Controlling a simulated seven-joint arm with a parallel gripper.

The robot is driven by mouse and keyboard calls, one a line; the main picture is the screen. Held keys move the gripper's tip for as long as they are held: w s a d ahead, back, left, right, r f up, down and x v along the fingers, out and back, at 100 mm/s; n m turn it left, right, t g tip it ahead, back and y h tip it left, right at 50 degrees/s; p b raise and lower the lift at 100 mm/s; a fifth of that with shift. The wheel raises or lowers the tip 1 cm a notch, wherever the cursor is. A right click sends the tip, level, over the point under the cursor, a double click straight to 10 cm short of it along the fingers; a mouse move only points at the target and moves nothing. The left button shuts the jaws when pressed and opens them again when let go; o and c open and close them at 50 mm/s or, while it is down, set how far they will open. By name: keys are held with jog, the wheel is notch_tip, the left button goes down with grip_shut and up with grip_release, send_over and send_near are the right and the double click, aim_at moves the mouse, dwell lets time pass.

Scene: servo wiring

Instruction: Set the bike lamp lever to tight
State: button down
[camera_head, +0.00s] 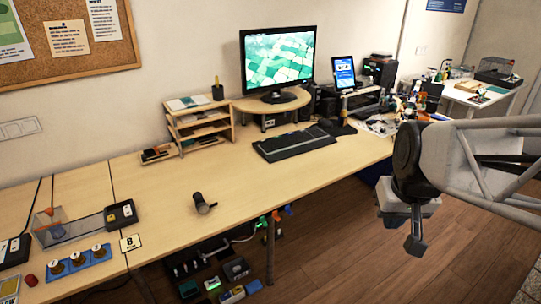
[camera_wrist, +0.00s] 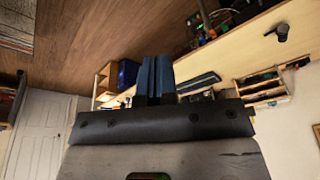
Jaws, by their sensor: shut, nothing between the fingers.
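The bike lamp (camera_head: 203,203) is a small dark cylinder lying on the wooden desk, left of centre and close to the front edge. Its lever is too small to make out. It also shows as a small dark shape in the wrist view (camera_wrist: 280,32), on the desk at upper right. My gripper (camera_head: 415,246) hangs at the right, in front of the desk and over the floor, far from the lamp. Its fingers (camera_wrist: 156,76) are together and empty in the wrist view.
The desk (camera_head: 175,222) has bare wood around the lamp. A keyboard (camera_head: 292,143) and a monitor (camera_head: 278,58) stand behind it, with a shelf organiser (camera_head: 199,125). A block with several knobs (camera_head: 78,264) lies at the left. Small parts crowd the desk's right end.

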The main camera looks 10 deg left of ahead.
aim_at(217, 207)
jog(key=w+a+f+n+y, duration=0.15)
jog(key=w+a+f, duration=0.25)
jog(key=w+a, duration=0.7)
jog(key=w+a+f+n, duration=0.3)
jog(key=w+a+f, duration=0.2)
jog(key=w+a, duration=0.5)
jog(key=w+a+f+n, duration=0.2)
jog(key=w+a+f, duration=0.2)
jog(key=a+f, duration=0.5)
jog(key=w+a+f+n+y, duration=0.1)
jog(key=w+a+f, duration=0.3)
jog(key=a+f, duration=0.5)
jog(key=a, duration=0.8)
jog(key=shift+w+a+f+n, duration=0.15)
jog(key=shift+f+n, duration=0.15)
jog(key=shift+n, duration=0.05)
jog(key=shift+f, duration=0.1)
jog(key=shift+x, duration=4.8)
jog(key=shift+a+f, duration=0.15)
jog(key=shift+a, duration=0.15)
jog(key=shift+w+a, duration=1.15)
jog(key=shift+a, duration=0.15)
